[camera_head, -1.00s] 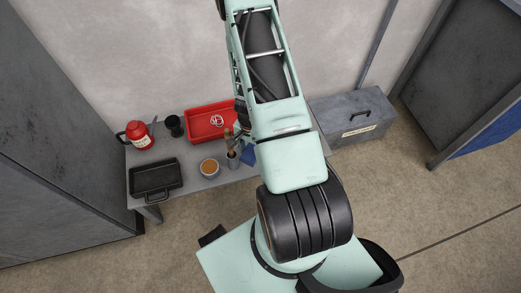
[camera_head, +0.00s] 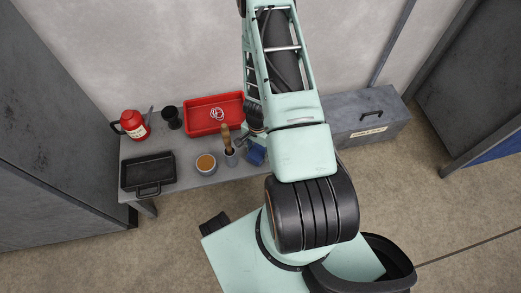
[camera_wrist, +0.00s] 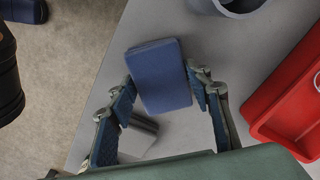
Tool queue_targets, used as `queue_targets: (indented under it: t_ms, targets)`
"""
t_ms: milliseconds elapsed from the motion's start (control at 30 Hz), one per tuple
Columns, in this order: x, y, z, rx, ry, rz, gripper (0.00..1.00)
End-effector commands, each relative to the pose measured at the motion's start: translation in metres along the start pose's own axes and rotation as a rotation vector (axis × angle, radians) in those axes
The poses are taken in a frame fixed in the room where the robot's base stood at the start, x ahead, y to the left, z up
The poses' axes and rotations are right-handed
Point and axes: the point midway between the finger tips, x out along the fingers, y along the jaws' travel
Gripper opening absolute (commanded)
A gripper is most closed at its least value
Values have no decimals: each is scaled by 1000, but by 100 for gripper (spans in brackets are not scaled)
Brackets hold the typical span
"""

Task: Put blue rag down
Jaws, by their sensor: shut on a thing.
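The blue rag (camera_wrist: 160,78) is a folded block between the two fingers of my gripper (camera_wrist: 161,84) in the wrist view. The fingers close on its left and right sides. In the head view the rag (camera_head: 255,156) shows over the right part of the grey table (camera_head: 205,179), beside the grey cup (camera_head: 231,158) of brushes. I cannot tell whether its underside touches the table. My arm hides most of the gripper in the head view.
A red tray (camera_head: 205,128) stands behind. A pale grey block (camera_wrist: 139,138) lies near the fingers. A metal box (camera_head: 365,128) is right.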

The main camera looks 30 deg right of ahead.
Motion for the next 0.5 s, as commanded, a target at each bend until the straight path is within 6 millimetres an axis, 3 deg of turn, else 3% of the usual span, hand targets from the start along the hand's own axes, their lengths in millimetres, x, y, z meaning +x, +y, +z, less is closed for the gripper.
queue_targets:
  t_ms: [433,467,500]
  targets:
    - [10,0,2,0,1,0,26]
    - [9,0,2,1,1,0,47]
    - [8,0,2,1,1,0,51]
